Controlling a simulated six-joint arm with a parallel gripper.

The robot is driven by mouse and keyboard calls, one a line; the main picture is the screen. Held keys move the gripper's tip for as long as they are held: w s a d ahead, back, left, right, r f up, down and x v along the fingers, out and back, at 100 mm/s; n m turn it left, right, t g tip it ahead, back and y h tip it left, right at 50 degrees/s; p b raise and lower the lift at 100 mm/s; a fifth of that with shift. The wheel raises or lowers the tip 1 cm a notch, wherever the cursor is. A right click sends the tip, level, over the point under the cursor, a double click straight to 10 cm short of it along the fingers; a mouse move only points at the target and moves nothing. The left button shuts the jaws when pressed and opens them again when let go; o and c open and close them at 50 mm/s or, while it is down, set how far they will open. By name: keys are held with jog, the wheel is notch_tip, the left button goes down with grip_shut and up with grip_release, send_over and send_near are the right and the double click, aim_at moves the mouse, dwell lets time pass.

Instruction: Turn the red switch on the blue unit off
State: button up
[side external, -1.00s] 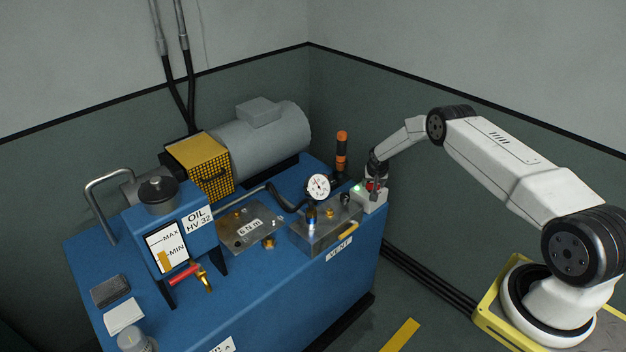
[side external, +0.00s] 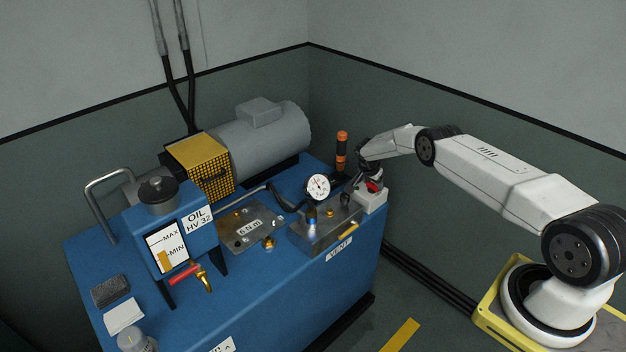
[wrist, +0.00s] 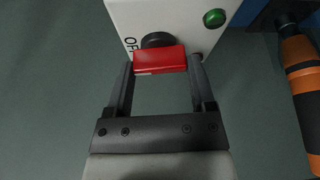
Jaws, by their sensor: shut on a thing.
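The red switch (wrist: 160,60) is a bar-shaped handle on a round black base, on the face of a white box (wrist: 118,12). In the side view the red switch (side external: 374,186) shows on the white box (side external: 372,203) at the right end of the blue unit (side external: 290,285). My gripper (wrist: 161,68) is shut on the switch, one finger at each end of the bar. In the side view my gripper (side external: 370,178) is tilted over the box. Lettering that seems to read OFF, partly hidden, is beside the switch. A green lamp (wrist: 215,18) on the box looks dark.
An orange-and-black cylinder (side external: 342,150) stands behind the box, close to my gripper; it also shows in the wrist view (wrist: 300,80). A gauge (side external: 318,188) and metal block (side external: 312,238) are left of the box.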

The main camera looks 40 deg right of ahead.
jog(key=shift+m, duration=0.7)
jog(key=o, duration=1.2)
jog(key=shift+a+r, duration=0.1)
jog(key=shift+r, duration=0.1)
jog(key=v, duration=0.7)
jog(key=shift+r, duration=0.2)
jog(key=shift+w, duration=0.1)
jog(key=shift+a, duration=0.1)
